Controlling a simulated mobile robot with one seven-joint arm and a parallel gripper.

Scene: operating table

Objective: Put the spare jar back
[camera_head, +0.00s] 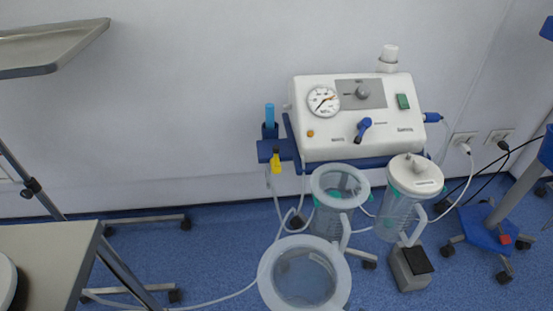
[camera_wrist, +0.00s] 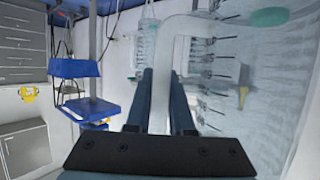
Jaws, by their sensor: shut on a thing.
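In the wrist view my gripper (camera_wrist: 163,76) is shut on the pale handle (camera_wrist: 168,45) of a clear jar, whose see-through wall (camera_wrist: 225,85) fills the right side. My gripper is outside the head view. An open clear jar (camera_head: 303,278) with a wide pale rim is at the bottom of the head view, nearest the camera; it appears to be the held spare jar. Its handle and lower part are out of frame. Behind it, another open jar (camera_head: 325,215) with its handle towards me is at the front of the suction machine (camera_head: 355,115).
A lidded jar (camera_head: 398,210) stands at the machine's right front, above a grey foot pedal (camera_head: 410,268). Clear tubing (camera_head: 235,296) loops down left. A table (camera_head: 45,255) is at lower left. A blue wheeled stand (camera_head: 490,230) is at right.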

